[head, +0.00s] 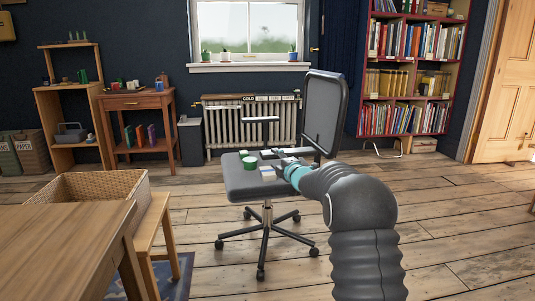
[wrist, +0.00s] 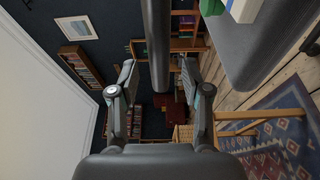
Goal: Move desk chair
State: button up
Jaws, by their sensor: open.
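The desk chair (head: 240,183) stands in the middle of the head view on a five-star wheeled base, with its dark backrest (head: 325,110) on the right. A green cup (head: 249,163) and a small white box (head: 268,173) are on its seat. My gripper (head: 283,156) is over the seat, near the backrest side. In the wrist view my gripper (wrist: 158,70) is open, with a dark bar (wrist: 158,35) between its fingers. The bar looks like the chair's armrest; I cannot tell whether the fingers touch it. The seat (wrist: 270,55) shows at the upper right.
A wooden table (head: 65,245), wicker basket (head: 100,188) and wooden bench (head: 155,220) are at the near left. A radiator (head: 245,130) and bin (head: 190,140) stand behind the chair. A bookcase (head: 405,75) is at the back right. The right-hand floor is mostly clear.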

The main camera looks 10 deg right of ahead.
aim_at(268, 152)
jog(key=p+x, duration=0.1)
jog(key=x, duration=0.6)
jog(key=shift+w+a, duration=0.1)
jog(key=shift+w, duration=0.15)
grip_shut()
